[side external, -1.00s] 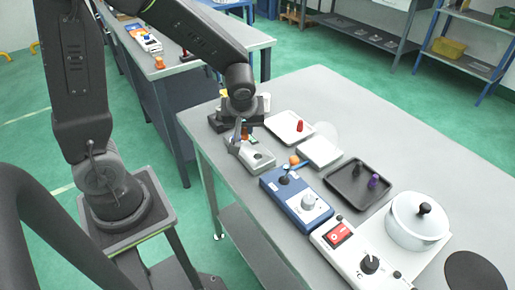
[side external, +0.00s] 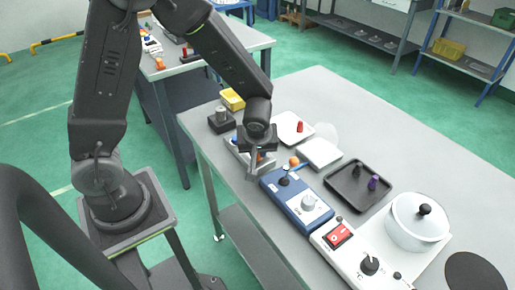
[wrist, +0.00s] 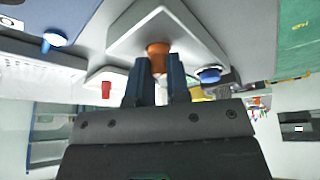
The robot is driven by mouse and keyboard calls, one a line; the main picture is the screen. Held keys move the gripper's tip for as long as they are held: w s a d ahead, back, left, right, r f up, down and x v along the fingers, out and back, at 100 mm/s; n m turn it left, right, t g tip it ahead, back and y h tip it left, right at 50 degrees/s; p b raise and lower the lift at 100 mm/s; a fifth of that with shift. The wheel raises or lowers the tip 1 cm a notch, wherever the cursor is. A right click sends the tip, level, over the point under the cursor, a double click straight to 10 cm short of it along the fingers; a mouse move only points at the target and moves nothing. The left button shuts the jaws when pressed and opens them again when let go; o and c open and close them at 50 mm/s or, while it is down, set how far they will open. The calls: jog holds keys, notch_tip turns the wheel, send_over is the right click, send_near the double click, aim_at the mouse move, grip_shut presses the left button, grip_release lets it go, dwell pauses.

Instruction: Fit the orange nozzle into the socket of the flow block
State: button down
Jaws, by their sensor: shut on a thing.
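My gripper (wrist: 159,88) is shut on the orange nozzle (wrist: 158,54), which sits between the two dark blue fingertips in the wrist view. The grey flow block (wrist: 188,28) lies just beyond the fingertips, and the nozzle's far end meets or overlaps it in the picture. I cannot tell whether the nozzle is in the socket, because the socket is hidden. In the side view my gripper (side external: 258,160) is low over the right part of the flow block (side external: 268,166) and covers much of it. A blue knob (wrist: 208,75) shows beside the block.
A blue control box (side external: 296,200) stands close to the right of my gripper. A white tray (side external: 290,124) with a red piece (side external: 300,127), a white slab (side external: 319,153) and a black tray (side external: 346,196) lie behind. A yellow block (side external: 232,99) stands at the back left.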

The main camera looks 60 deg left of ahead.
jog(key=c, duration=1.1)
grip_release()
jog(key=shift+r, duration=0.1)
jog(key=v, duration=1.1)
jog(key=s+r+m+t+h, duration=0.3)
jog(key=s+r+m, duration=0.8)
jog(key=s, duration=0.1)
jog(key=shift+s+m+h, duration=0.3)
jog(key=shift+h, duration=0.1)
